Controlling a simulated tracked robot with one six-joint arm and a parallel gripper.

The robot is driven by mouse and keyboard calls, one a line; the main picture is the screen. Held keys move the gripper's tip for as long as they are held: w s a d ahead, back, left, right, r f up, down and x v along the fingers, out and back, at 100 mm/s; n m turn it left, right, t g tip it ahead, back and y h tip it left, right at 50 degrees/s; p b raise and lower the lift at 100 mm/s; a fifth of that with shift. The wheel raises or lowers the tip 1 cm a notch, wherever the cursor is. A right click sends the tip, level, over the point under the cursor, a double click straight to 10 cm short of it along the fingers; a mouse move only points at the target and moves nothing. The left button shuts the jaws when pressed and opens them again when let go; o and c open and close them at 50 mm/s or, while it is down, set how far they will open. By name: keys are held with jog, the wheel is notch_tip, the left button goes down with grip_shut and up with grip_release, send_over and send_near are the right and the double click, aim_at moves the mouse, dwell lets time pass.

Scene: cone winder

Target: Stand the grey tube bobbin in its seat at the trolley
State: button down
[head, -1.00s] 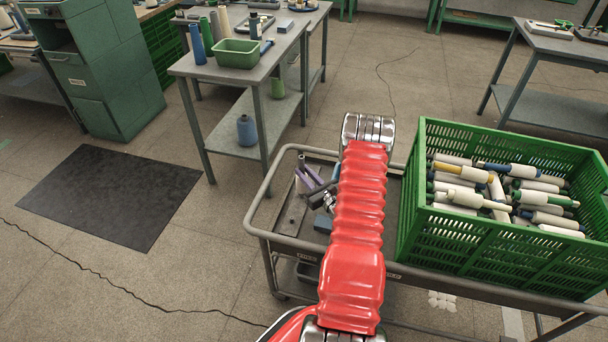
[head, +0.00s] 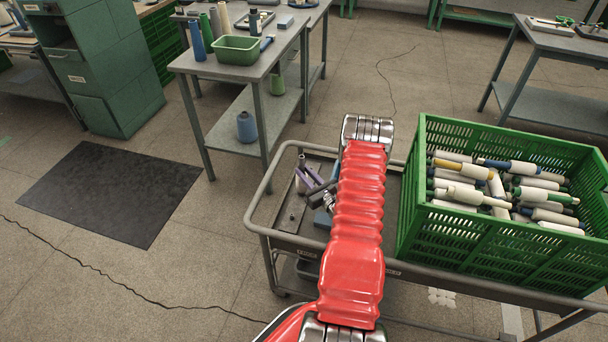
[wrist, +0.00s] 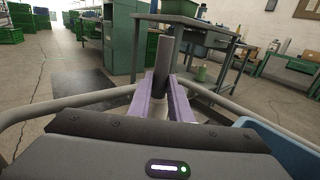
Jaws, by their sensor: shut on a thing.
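My gripper (head: 304,182), with pale purple fingers, is shut on the grey tube bobbin (wrist: 163,68). The bobbin stands about upright between the fingers, its grey tube rising above them and a pale body showing between them in the wrist view. In the head view the bobbin's tube (head: 301,161) shows at the left end of the trolley (head: 262,190), inside its rail. My red-sleeved arm hides part of the gripper and the trolley deck. The bobbin's lower end is hidden, so I cannot tell whether it touches a seat.
A green crate (head: 470,245) full of bobbins stands on the trolley to the right. A blue container (wrist: 280,145) is close on the right in the wrist view. A grey table (head: 205,72) with a green tray (head: 237,49) stands beyond.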

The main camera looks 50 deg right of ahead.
jog(key=shift+f, duration=0.2)
dwell(0.4)
jog(key=c, duration=1.5)
grip_release()
jog(key=shift+c, duration=0.2)
jog(key=v, duration=1.4)
jog(key=shift+w, duration=0.15)
